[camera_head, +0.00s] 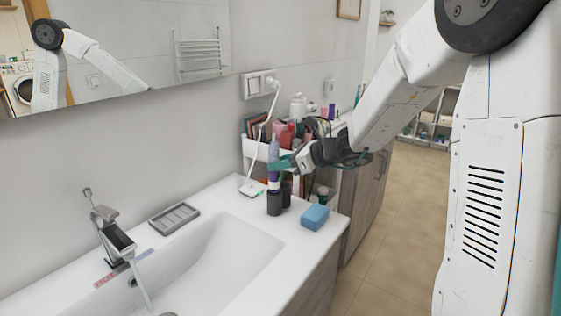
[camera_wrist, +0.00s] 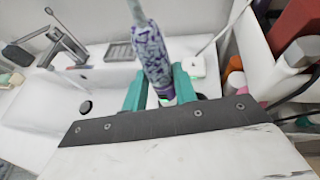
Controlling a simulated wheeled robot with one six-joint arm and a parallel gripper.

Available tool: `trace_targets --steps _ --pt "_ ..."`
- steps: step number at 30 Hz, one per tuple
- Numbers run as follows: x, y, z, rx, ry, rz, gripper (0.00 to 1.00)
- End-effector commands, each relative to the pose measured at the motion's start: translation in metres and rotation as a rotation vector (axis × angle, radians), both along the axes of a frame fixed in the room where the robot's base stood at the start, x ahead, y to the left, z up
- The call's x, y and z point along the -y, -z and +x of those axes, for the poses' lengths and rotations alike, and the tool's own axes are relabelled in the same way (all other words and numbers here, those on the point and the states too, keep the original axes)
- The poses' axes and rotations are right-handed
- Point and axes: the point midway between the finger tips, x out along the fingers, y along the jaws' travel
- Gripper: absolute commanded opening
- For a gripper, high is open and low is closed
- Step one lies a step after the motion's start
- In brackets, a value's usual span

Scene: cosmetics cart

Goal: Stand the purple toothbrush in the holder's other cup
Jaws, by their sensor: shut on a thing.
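The purple toothbrush (camera_head: 273,152) is upright in the head view, with a thick handle patterned in purple and white in the wrist view (camera_wrist: 151,55). My gripper (camera_head: 282,165) is shut on it, with the teal fingers on both sides of the handle in the wrist view (camera_wrist: 160,88). The dark holder (camera_head: 274,205) stands on the counter below, with two cups side by side. The brush's lower end is directly above or at the mouth of the left cup; I cannot tell if it has entered. The holder is hidden in the wrist view.
A blue sponge (camera_head: 315,217) lies right of the holder near the counter edge. A white charger base (camera_head: 252,188) with a cord is behind it. The sink (camera_head: 215,255) with running tap (camera_head: 113,235) is left. A crowded cosmetics cart (camera_head: 257,149) stands behind my gripper.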

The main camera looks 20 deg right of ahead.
Motion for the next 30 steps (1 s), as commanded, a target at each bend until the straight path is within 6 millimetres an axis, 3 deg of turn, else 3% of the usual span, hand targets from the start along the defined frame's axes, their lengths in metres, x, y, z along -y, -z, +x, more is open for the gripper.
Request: trace_targets --steps 30 --pt "0.0 0.026 0.0 -0.001 0.0 0.001 0.03"
